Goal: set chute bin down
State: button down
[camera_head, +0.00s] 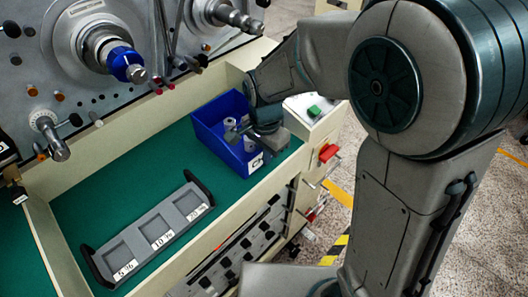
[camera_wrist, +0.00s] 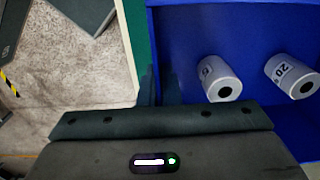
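The blue chute bin (camera_head: 207,137) is at the right end of the green-floored tray. It looks upright, with a white label on its near side. I cannot tell whether its base touches the green floor. Light grey cylinders lie inside it; the wrist view shows two in the bin (camera_wrist: 180,30), one marked 20 (camera_wrist: 291,76) and another (camera_wrist: 219,79) beside it. My gripper (camera_head: 258,137) is at the bin's right wall, overlapping its rim. In the wrist view its dark body spans the bottom, across the wall line. The fingertips are hidden, so their grip on the wall is unclear.
A grey three-pocket rack (camera_head: 150,232) with labels and dark end handles lies on the green floor (camera_head: 92,205), left of the bin. The machine panel with spindles (camera_head: 124,62) stands behind. A cream rim (camera_head: 222,222) borders the front. Green floor is clear around the rack.

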jog(key=shift+f, duration=0.1)
jog(key=shift+f, duration=0.15)
jog(key=c, duration=1.6)
grip_release()
jog(key=shift+c, duration=0.2)
notch_tip(320, 180, up, 13)
jog(key=shift+f, duration=0.2)
jog(key=s+d+f+n+t, duration=0.1)
jog(key=s+d+n, duration=0.3)
jog(key=d, duration=0.5)
jog(key=s+d+f+n+t, duration=0.1)
jog(key=s+d+n, duration=0.3)
jog(key=d, duration=0.5)
jog(key=shift+s+f+t, duration=0.3)
jog(key=shift+s+t, duration=0.2)
jog(key=shift+s, duration=0.7)
